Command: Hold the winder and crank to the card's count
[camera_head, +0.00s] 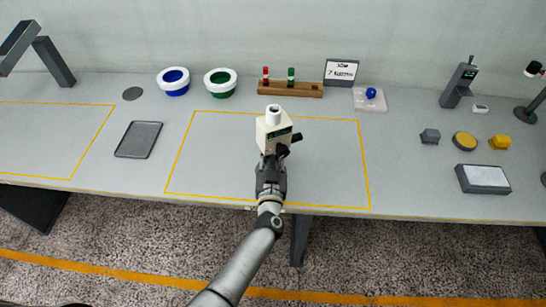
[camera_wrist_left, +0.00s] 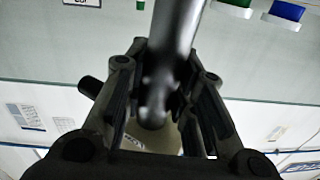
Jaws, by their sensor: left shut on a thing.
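The winder (camera_head: 272,130) is a cream block with a white spool on top and a dark crank (camera_head: 292,142) on its right side. It stands in the middle yellow-outlined area. My left gripper (camera_head: 270,165) is at its near side and shut on it; exactly which part it grips is hard to tell. In the left wrist view the fingers (camera_wrist_left: 165,105) flank a dark rounded post. The card (camera_head: 341,71) is white in a dark frame at the back; a 7 is legible, the rest is too small. My right gripper is not in view.
A wooden rack (camera_head: 290,89) holds a red and a green spindle. A blue bowl (camera_head: 173,81) and a green bowl (camera_head: 220,82) stand left of it. A grey tray (camera_head: 139,139) lies left of the outlined area. Small items and a grey box (camera_head: 483,179) are at right.

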